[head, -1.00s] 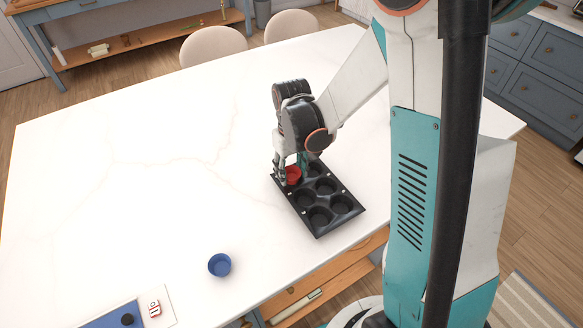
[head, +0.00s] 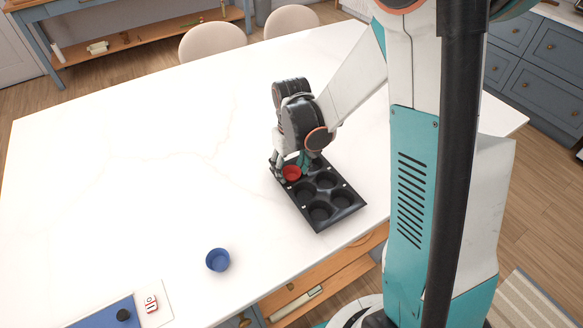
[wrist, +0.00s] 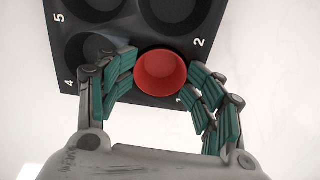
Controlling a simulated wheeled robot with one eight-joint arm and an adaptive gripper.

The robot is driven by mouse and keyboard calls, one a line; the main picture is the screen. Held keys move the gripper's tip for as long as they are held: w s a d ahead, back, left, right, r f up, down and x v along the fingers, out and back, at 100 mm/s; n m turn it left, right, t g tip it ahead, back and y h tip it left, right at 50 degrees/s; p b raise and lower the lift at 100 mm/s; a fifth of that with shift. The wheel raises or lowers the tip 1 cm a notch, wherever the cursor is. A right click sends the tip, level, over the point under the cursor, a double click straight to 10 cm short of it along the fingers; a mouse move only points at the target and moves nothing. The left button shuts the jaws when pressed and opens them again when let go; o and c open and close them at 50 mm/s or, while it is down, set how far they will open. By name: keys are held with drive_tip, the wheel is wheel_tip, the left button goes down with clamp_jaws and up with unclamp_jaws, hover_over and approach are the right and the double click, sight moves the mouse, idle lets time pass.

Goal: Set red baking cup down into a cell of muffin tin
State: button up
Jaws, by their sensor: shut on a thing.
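The red baking cup (head: 291,173) is at the far-left corner cell of the black muffin tin (head: 333,219). In the wrist view the cup (wrist: 160,73) looks upright and empty, over the cell by the number 1 of the tin (wrist: 118,20). It hides that cell, so I cannot tell whether its base touches the bottom. My gripper (head: 290,169) is shut on the cup, with green-padded fingers on both sides (wrist: 160,68). The other cells in view are empty.
A blue cup (head: 218,260) stands alone on the white counter (head: 130,180). A blue board (head: 105,315) and a small red-and-white item (head: 150,303) lie at the front left. The counter left of the tin is clear.

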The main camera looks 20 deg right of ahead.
drive_tip(key=shift+s+f, duration=0.15)
drive_tip(key=o, duration=1.5)
drive_tip(key=shift+w, duration=0.2)
drive_tip(key=shift+r, duration=0.2)
wheel_tip(320, 180, up, 12)
drive_tip(key=shift+f, duration=0.15)
